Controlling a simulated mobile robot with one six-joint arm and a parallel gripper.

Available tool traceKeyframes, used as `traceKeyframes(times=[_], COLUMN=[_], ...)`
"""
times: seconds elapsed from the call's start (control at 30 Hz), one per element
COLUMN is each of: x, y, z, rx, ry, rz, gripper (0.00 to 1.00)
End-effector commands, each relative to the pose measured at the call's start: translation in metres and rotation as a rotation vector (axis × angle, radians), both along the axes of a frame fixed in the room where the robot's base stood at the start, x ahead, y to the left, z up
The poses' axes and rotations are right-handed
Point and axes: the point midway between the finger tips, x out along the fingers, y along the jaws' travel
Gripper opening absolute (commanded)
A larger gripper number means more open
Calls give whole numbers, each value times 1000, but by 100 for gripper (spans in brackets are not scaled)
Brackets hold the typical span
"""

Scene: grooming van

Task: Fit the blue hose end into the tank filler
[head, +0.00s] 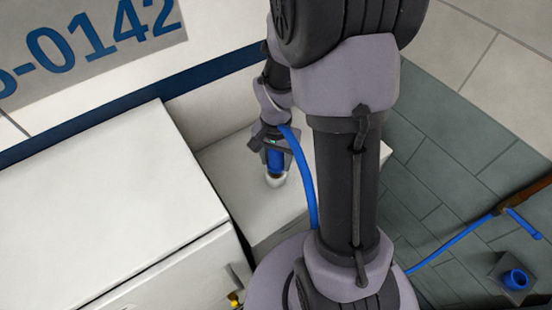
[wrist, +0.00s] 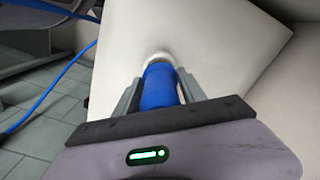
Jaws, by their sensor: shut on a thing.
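My gripper (head: 273,148) is shut on the blue hose end (head: 275,161), which also shows between the jaws in the wrist view (wrist: 159,88). The hose end points down at the white tank filler (head: 276,181), a short round neck on a pale box-like tank (head: 225,168). In the wrist view the filler's pale rim (wrist: 157,55) shows just beyond the hose end, roughly in line with it. The two look to meet or nearly meet; I cannot tell whether the end is inside. The blue hose (head: 304,178) bows out from the gripper and passes behind my arm.
A white cabinet (head: 100,215) stands left of the tank, its top edge close by. A blue-striped wall (head: 130,120) is behind. On the tiled floor at right, hose runs to a brown bar (head: 522,197), near a blue ring-shaped fitting (head: 515,280) on a grey block.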

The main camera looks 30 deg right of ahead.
Motion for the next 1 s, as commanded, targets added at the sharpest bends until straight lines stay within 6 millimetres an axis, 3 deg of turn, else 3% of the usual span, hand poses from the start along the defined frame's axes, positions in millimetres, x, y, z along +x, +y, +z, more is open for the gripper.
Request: traceKeyframes(times=[1.0], x=[0], y=[0], z=[-13], rx=[0], ry=[0], rz=[0], gripper=[0])
